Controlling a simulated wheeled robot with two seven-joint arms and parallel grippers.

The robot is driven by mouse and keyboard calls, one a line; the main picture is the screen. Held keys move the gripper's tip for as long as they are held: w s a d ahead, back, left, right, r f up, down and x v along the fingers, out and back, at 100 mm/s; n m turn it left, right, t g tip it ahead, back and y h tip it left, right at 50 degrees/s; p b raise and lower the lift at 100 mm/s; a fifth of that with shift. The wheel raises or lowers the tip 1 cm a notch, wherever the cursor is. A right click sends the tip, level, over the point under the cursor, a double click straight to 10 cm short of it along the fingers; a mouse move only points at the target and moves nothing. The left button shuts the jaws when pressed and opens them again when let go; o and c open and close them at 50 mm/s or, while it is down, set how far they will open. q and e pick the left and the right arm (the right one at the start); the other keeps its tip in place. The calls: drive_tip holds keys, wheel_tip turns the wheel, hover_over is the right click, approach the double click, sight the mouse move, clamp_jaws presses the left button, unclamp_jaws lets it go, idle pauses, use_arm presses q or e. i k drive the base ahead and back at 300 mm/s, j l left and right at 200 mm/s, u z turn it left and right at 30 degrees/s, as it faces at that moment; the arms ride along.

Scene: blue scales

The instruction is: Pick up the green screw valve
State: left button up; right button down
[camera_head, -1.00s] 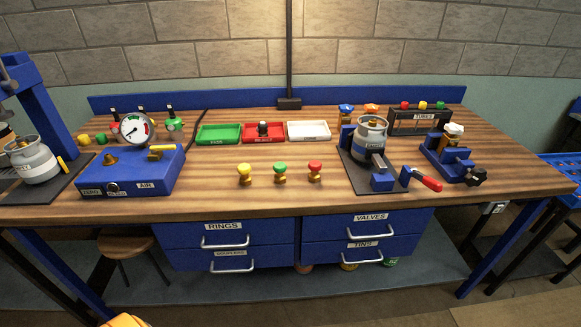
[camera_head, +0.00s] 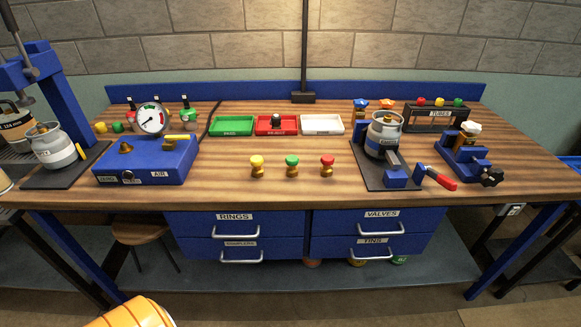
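The green screw valve (camera_head: 292,165) stands upright on the wooden bench top. It has a green knob on a brass body. It is the middle one of a row of 3, between a yellow valve (camera_head: 257,166) and a red valve (camera_head: 327,165), apart from both. Neither of my grippers shows in the head view.
The bench (camera_head: 230,190) has clear wood around the valves. Green (camera_head: 232,126), red (camera_head: 263,131) and white (camera_head: 322,132) trays lie behind them. A blue gauge box (camera_head: 150,172) stands left, a clamped canister (camera_head: 383,138) right. Drawers are below. An orange rounded thing (camera_head: 135,314) shows at the bottom left.

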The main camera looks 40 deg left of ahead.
sight(292, 161)
drive_tip(key=i+l+u, duration=0.1)
drive_tip(key=i+u, duration=0.4)
drive_tip(key=i+l+u, duration=0.25)
drive_tip(key=u, duration=0.25)
drive_tip(key=i+l+u, duration=0.3)
drive_tip(key=u, duration=0.2)
drive_tip(key=l, duration=0.1)
